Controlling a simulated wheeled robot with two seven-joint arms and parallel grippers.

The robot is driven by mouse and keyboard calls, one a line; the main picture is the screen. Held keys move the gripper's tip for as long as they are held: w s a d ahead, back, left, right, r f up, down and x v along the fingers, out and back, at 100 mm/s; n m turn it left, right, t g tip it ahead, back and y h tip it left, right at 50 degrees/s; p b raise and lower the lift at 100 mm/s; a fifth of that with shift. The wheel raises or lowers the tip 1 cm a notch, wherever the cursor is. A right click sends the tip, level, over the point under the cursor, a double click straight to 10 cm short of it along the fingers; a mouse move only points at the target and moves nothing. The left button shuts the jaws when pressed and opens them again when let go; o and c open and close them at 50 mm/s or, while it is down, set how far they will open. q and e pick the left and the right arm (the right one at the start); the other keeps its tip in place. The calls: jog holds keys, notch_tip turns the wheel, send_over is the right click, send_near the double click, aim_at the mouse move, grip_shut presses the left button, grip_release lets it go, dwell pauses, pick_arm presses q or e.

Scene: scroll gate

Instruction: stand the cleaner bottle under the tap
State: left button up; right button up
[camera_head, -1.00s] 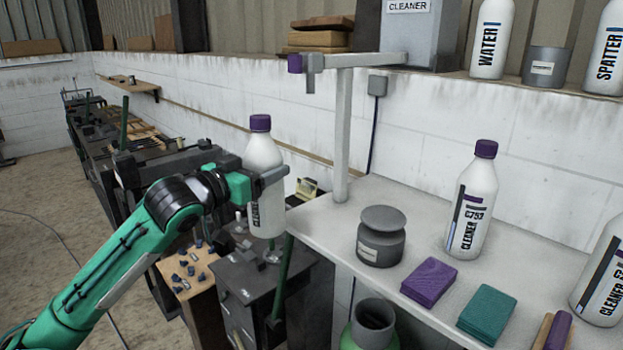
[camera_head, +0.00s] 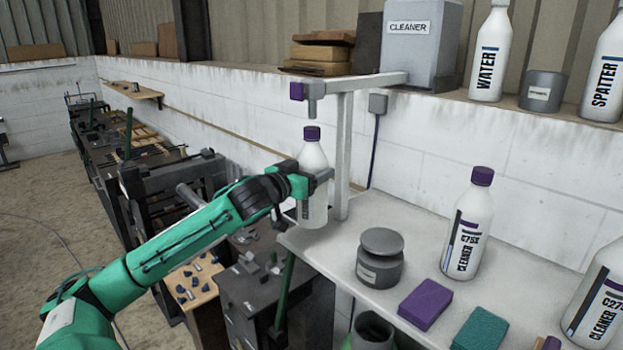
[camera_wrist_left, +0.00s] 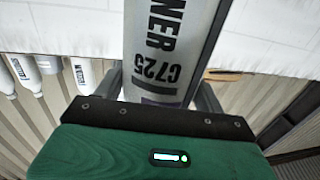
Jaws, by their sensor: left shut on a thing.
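My left gripper (camera_head: 322,178) is shut around a white cleaner bottle (camera_head: 313,158) with a purple cap. In the left wrist view the bottle (camera_wrist_left: 172,40) sits between the fingers and its label reads C725. In the head view it is upright at the left end of the bench, just below the tap (camera_head: 311,100) and left of the tap's post (camera_head: 343,160). I cannot tell if its base touches the bench top (camera_head: 375,225). The tap's arm runs right to a grey tank marked CLEANER (camera_head: 421,50). My right gripper is not in view.
On the bench stand a grey lidded pot (camera_head: 380,260), another cleaner bottle (camera_head: 468,225), a purple block (camera_head: 425,303) and a teal block (camera_head: 481,330). One more bottle (camera_head: 600,300) is at the right edge. Water (camera_head: 492,55) and spatter bottles (camera_head: 606,60) stand on the ledge.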

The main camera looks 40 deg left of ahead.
pick_arm(q)
notch_tip(320, 180, down, 4)
jog(key=shift+w+r+p, duration=0.15)
jog(key=shift+r+p, duration=0.1)
jog(key=shift+p, duration=0.6)
jog(key=shift+f, duration=0.1)
jog(key=o, duration=1.1)
jog(key=shift+c, duration=0.2)
